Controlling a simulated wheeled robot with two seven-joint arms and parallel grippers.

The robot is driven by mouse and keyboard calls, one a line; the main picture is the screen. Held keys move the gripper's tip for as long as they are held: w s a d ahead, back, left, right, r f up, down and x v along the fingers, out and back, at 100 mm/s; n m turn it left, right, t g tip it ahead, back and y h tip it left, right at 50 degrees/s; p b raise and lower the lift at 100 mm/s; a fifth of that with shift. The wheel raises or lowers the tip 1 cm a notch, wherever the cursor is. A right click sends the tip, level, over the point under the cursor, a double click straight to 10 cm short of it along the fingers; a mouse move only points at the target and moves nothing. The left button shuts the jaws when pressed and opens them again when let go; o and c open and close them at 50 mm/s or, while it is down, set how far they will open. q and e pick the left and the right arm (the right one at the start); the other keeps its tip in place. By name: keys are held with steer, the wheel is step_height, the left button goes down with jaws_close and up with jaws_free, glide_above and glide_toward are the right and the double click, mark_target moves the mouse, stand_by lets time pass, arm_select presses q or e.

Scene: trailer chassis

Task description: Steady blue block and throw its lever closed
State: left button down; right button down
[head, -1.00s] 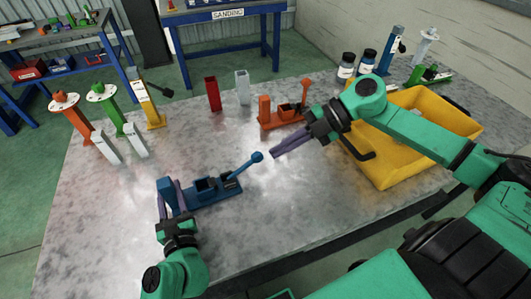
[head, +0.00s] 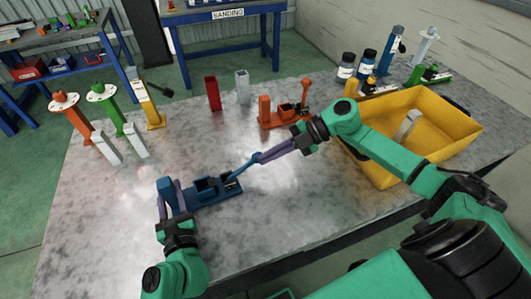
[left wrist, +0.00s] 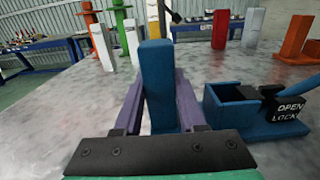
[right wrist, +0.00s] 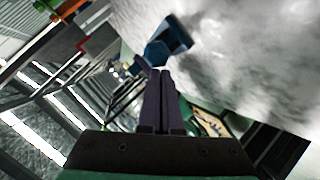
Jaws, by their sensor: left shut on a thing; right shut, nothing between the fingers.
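The blue block (head: 210,192) stands on the metal table, with an upright post at its left end, an open box in the middle and a lever (head: 243,167) at its right end. The lever leans up and right to a round knob. My left gripper (head: 167,190) is shut on the post (left wrist: 157,85), one purple finger on each side. A label reading OPEN and LOCK (left wrist: 288,112) sits at the lever's foot. My right gripper (head: 264,157) is shut and empty, its fingertips at the knob. In the right wrist view a blue part (right wrist: 168,40) shows just beyond the fingertips; contact is unclear.
An orange block (head: 282,118) with its lever upright stands behind my right gripper. A yellow bin (head: 385,180) lies under my right arm. Red (head: 212,94) and white posts stand at the back. Orange, green and yellow stands are at the left. The table's middle is clear.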

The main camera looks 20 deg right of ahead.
steer(key=shift+d+f, duration=0.4)
steer(key=shift+f, duration=0.2)
steer(key=shift+r, duration=0.15)
arm_select(q)
steer(key=shift+c, duration=0.8)
jaws_free()
arm_select(e)
steer(key=s+d+r, duration=0.4)
steer(key=d+r, duration=0.4)
steer(key=shift+s, duration=0.25)
